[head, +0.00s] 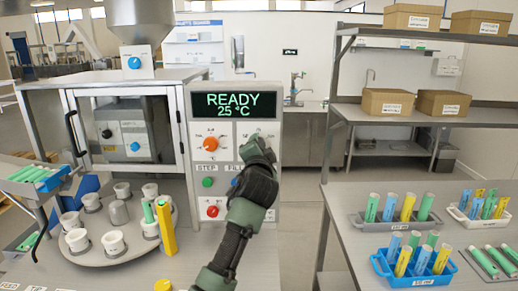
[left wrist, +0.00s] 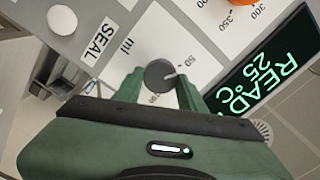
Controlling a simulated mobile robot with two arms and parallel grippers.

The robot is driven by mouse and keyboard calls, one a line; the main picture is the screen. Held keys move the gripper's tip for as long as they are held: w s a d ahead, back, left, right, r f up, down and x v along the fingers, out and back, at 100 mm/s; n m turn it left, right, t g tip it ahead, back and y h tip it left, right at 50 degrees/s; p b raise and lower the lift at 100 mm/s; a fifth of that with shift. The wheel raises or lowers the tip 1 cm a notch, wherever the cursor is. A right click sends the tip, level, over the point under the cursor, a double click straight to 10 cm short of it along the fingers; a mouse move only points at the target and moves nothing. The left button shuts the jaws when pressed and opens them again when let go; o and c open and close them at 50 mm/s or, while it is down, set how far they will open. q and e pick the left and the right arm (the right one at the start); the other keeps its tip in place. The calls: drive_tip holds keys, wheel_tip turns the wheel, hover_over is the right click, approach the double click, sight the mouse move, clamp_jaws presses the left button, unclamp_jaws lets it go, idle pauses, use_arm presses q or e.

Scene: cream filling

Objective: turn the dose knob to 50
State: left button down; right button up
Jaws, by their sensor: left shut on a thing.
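The dose knob (left wrist: 160,73) is a dark grey round knob on a white dial plate marked "ml", seen in the left wrist view. Its pale pointer line points to the right in that view, towards a printed "50". Another number below the knob is partly hidden by my fingers. My left gripper (left wrist: 161,90) has its two green fingers on either side of the knob, shut on it. In the head view my left gripper (head: 257,150) is at the panel, below the display, and hides the knob.
The control panel display (head: 233,105) reads "READY 25 °C". A turntable with white cups (head: 78,240) stands at left; tube racks (head: 415,280) stand at right.

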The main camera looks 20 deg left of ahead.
use_arm(q)
drive_tip(key=shift+f, duration=0.15)
drive_tip(key=c, duration=0.9)
unclamp_jaws()
drive_tip(key=shift+o, duration=0.2)
drive_tip(key=b+v, duration=0.2)
drive_tip(key=v, duration=0.5)
drive_tip(key=shift+s, duration=0.4)
drive_tip(key=shift+d, duration=0.1)
